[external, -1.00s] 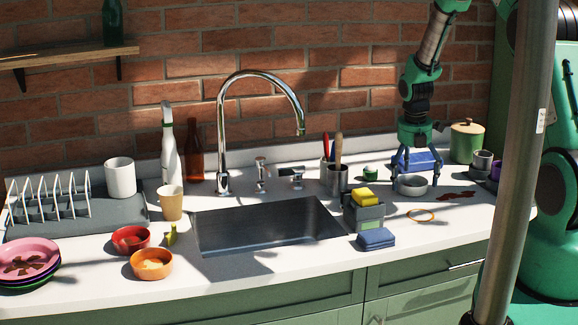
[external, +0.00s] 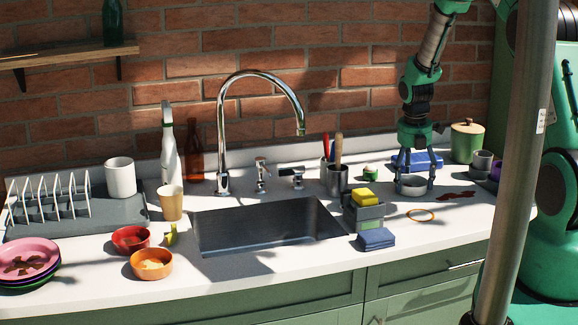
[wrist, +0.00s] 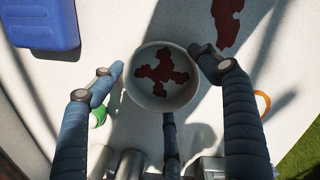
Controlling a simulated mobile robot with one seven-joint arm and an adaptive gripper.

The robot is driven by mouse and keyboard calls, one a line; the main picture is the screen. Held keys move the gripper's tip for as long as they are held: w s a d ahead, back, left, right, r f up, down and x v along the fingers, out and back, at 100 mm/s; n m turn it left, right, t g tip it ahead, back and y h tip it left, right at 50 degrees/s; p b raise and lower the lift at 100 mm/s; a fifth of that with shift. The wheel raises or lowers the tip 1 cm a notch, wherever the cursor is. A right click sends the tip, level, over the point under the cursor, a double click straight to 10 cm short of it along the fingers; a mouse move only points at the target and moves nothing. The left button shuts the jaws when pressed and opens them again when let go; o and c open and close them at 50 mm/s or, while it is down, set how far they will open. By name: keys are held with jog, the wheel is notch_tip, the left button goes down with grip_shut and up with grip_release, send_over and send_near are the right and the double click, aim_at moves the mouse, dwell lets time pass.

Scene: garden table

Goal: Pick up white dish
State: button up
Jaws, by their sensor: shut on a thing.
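The white dish (external: 412,187) is a small round bowl on the counter right of the sink, below my arm. In the wrist view the dish (wrist: 136,93) shows from above, with a dark red stain on its inside. My gripper (external: 413,190) is down around the dish, with fingers at its sides. In the wrist view my gripper (wrist: 158,72) has one finger at the dish's left rim and one at its upper right rim, shut on it. The dish looks level and at counter height; whether its base touches the counter is unclear.
A blue box (external: 420,161) lies just behind the dish. A dark red stain (external: 456,195) and an orange ring (external: 421,215) lie to the right and front. A utensil cup (external: 337,180) and sponge caddy (external: 362,212) stand left. A green canister (external: 467,142) stands back right.

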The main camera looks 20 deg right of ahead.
jog(key=shift+r, duration=0.75)
notch_tip(320, 180, up, 2)
jog(key=shift+r, duration=0.1)
jog(key=s, duration=0.5)
jog(key=s+a+r, duration=0.1)
jog(key=s, duration=0.4)
jog(key=s+a, duration=0.1)
jog(key=s, duration=0.5)
jog(key=shift+a+r, duration=0.1)
jog(key=shift+r, duration=0.05)
